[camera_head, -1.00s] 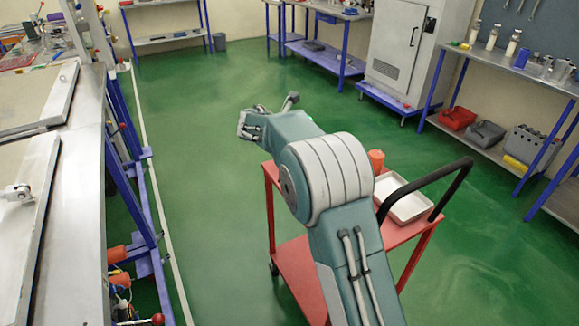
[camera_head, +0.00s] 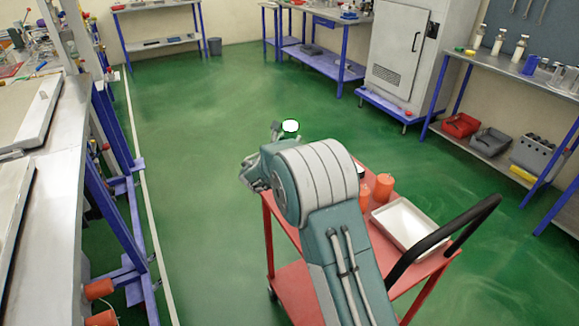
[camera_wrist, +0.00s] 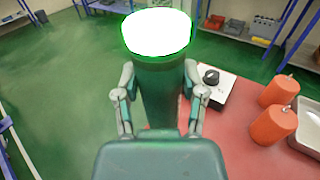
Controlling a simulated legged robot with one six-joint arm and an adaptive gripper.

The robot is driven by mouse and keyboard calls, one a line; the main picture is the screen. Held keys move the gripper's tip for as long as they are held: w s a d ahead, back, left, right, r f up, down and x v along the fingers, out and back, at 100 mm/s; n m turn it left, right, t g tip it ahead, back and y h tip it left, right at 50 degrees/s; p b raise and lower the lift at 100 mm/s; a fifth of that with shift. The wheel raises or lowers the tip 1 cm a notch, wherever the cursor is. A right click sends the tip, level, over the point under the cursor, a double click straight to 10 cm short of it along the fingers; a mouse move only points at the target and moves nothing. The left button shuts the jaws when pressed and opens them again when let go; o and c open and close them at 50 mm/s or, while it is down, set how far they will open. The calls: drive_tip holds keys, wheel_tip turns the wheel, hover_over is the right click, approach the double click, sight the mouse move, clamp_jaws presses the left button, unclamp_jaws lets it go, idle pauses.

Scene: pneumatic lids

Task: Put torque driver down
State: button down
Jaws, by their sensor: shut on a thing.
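The torque driver looks like a dark green cylinder (camera_wrist: 160,88) with a bright glowing white end. In the wrist view my gripper (camera_wrist: 160,98) is shut on it, one finger on each side. In the head view its glowing end (camera_head: 290,126) shows above my gripper (camera_head: 262,160), beyond the far left part of the red cart (camera_head: 300,238). The driver's lower part is hidden by my gripper. The red cart top (camera_wrist: 225,150) lies below and to the right in the wrist view. I cannot tell the gap between the driver and the cart.
On the cart are two orange cylinders (camera_head: 384,187), a white tray (camera_head: 405,225) and a small box with a black knob (camera_wrist: 215,85). A black handle (camera_head: 450,240) rises at its right. A steel bench (camera_head: 60,190) stands left. Green floor is clear beyond.

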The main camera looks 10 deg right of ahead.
wheel_tip(320, 180, down, 6)
drive_tip(key=shift+f, duration=0.1)
drive_tip(key=shift+c, duration=0.8)
unclamp_jaws()
